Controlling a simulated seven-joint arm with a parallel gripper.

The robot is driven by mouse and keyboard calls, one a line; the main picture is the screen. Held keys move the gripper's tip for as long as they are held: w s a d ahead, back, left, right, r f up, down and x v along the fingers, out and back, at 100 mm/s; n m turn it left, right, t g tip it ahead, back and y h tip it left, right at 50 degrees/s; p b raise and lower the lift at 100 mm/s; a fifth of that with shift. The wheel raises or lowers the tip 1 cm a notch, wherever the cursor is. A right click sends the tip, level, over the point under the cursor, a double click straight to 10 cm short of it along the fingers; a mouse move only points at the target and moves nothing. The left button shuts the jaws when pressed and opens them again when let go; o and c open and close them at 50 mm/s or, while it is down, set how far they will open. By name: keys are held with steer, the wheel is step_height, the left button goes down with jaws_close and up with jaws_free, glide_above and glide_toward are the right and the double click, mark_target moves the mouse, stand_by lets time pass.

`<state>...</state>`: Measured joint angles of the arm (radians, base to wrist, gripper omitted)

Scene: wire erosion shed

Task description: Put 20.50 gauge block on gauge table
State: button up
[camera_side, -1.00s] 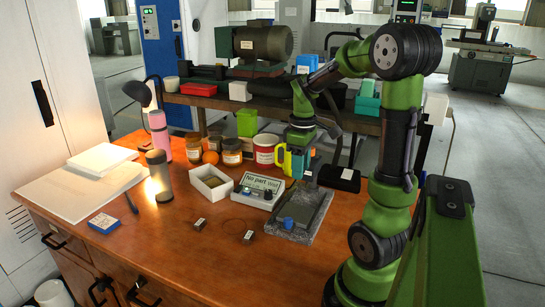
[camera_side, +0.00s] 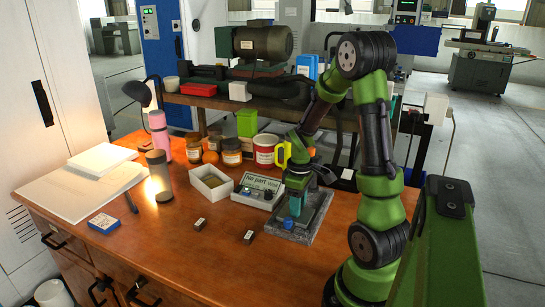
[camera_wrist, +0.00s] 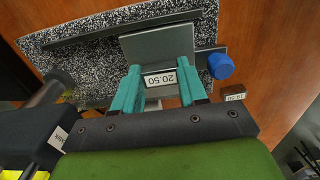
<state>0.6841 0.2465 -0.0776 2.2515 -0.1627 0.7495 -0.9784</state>
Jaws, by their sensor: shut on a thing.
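The 20.50 gauge block (camera_wrist: 160,79) is a small grey block with a white label, clamped between my gripper's teal fingers in the wrist view. My gripper (camera_wrist: 158,90) is shut on it. In the side view my gripper (camera_side: 294,208) points down over the gauge table, and its fingers hide the block. The gauge table is a speckled granite base (camera_wrist: 82,60) with a smooth grey plate (camera_wrist: 158,44) and a blue knob (camera_wrist: 222,66). The block overlaps the plate's near edge in the wrist view. I cannot tell whether it touches the plate.
Two other small labelled blocks (camera_side: 200,224) (camera_side: 249,237) lie on the wooden bench, left of the granite base. A display reading "No part" (camera_side: 260,190) and a white open box (camera_side: 211,184) stand behind. Jars and a red-and-white can (camera_side: 265,149) line the back.

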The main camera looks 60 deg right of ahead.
steer(key=shift+f, duration=0.1)
steer(key=o, duration=1.1)
step_height(320, 180, up, 12)
steer(key=a+r+m+t+y, duration=0.1)
steer(key=a+r+m+t, duration=0.1)
steer(key=a, duration=1)
steer(key=a+r+m+t+y, duration=0.1)
steer(key=a+r+t, duration=0.4)
steer(key=a, duration=0.7)
steer(key=shift+w+a+r+m, duration=0.3)
steer(key=shift+w+r+m, duration=0.1)
steer(key=shift+w+m, duration=0.1)
